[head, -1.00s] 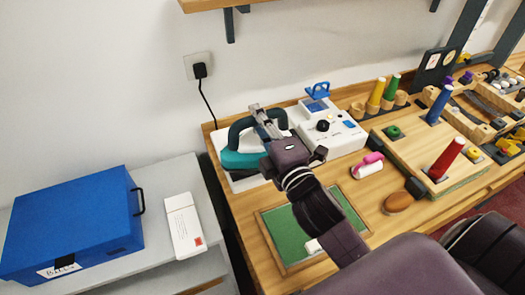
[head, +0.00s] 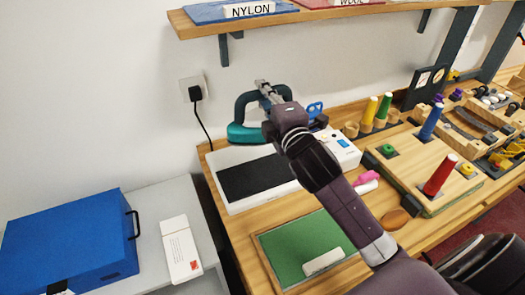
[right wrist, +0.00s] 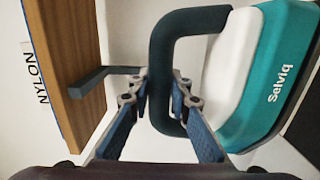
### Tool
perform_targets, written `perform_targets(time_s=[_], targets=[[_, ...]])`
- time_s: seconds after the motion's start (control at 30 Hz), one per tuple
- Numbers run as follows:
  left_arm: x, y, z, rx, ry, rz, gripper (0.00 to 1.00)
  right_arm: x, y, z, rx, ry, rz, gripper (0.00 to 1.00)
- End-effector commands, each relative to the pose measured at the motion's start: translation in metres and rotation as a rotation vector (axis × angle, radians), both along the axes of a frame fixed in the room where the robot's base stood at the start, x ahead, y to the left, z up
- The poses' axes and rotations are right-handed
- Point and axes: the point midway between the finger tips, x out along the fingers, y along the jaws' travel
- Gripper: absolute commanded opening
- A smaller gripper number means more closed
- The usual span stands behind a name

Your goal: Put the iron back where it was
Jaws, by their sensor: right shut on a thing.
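The iron (head: 250,133) has a teal body and a dark loop handle, and also shows in the right wrist view (right wrist: 268,85) with white and teal sides. My right gripper (head: 264,90) is shut on its handle (right wrist: 160,60), which passes between the fingers (right wrist: 162,90) in the right wrist view. The iron is held raised above and behind its white stand (head: 225,194), whose black plate (head: 255,178) is bare. My left gripper is not in view.
A shelf (head: 300,18) with a NYLON label overhangs the back. A white device (head: 347,154) stands right of the stand. A green board (head: 300,250) lies in front, and a blue box (head: 70,240) stands on the side table. Cones and pegs fill the right.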

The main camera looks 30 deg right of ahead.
Motion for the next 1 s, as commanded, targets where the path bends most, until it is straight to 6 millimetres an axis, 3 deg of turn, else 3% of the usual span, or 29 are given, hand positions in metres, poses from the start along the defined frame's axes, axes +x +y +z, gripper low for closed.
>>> perform_targets(time_s=[0.4,0.73,1.0], targets=[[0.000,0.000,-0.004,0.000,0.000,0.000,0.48,-0.001,0.001,-0.091,0.000,-0.007,0.001,0.00],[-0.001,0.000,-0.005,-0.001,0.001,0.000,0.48,0.000,0.000,-0.118,0.000,-0.011,0.001,0.00],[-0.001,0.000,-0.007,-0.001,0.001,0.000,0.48,0.000,0.001,-0.152,0.000,-0.010,0.001,0.00]])
